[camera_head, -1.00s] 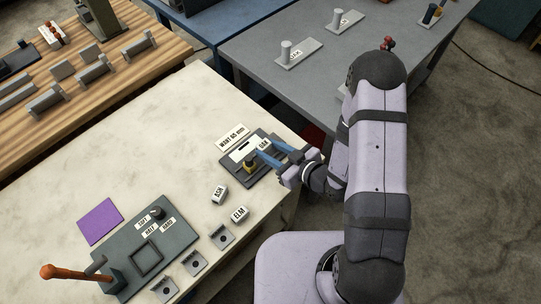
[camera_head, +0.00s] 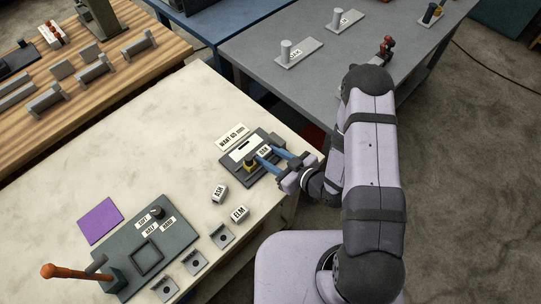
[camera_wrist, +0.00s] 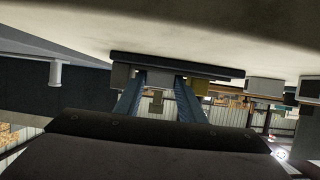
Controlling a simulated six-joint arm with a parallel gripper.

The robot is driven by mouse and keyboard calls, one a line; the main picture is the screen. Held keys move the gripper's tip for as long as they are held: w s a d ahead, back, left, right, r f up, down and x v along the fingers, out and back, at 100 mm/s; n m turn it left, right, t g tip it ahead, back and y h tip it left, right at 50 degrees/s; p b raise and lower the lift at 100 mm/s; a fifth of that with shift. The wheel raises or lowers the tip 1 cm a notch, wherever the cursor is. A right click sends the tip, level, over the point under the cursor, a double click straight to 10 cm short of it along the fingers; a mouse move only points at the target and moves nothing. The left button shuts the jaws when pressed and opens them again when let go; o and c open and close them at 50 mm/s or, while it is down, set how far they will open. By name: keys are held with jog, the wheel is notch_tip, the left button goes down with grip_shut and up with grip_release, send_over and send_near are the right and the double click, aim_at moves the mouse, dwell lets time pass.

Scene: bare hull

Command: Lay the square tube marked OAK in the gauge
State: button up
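The square tube marked OAK (camera_head: 264,151) is at the gauge (camera_head: 257,178), a dark plate near the bench's far right edge. My gripper (camera_head: 266,154) reaches in from the right with its two blue fingers on either side of the tube and looks shut on it. In the wrist view the fingers (camera_wrist: 158,82) flank a grey block against the dark plate. The tube is low over the gauge; I cannot tell whether it touches its seat. A yellow and black part (camera_head: 250,163) of the gauge stands just left of the fingers.
A card reading WANT 65 mm (camera_head: 232,137) lies behind the gauge. Tubes marked ASH (camera_head: 219,193) and ELM (camera_head: 239,213) stand nearer. Several grey holders (camera_head: 222,236) line the front edge. A dark fixture (camera_head: 168,240) and a purple square (camera_head: 100,220) are left.

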jog(key=shift+o, duration=0.2)
jog(key=shift+r, duration=0.15)
jog(key=shift+d+r+p, duration=0.1)
jog(key=shift+p, duration=0.2)
jog(key=p+v, duration=0.3)
jog(key=v, duration=0.8)
jog(key=shift+s+d+r, duration=0.15)
jog(key=shift+s+d, duration=0.05)
jog(key=shift+s, duration=0.1)
jog(key=w+d+r+m+g+h, duration=0.25)
jog(key=d+g+h, duration=0.25)
jog(key=d+h, duration=0.6)
jog(key=s+a+r+m+g+y, duration=0.1)
jog(key=s+a+r+m+g, duration=0.3)
jog(key=s+r, duration=0.6)
jog(key=shift+r+m+g, duration=0.3)
jog(key=shift+r+m, duration=0.35)
jog(key=shift+m, duration=0.6)
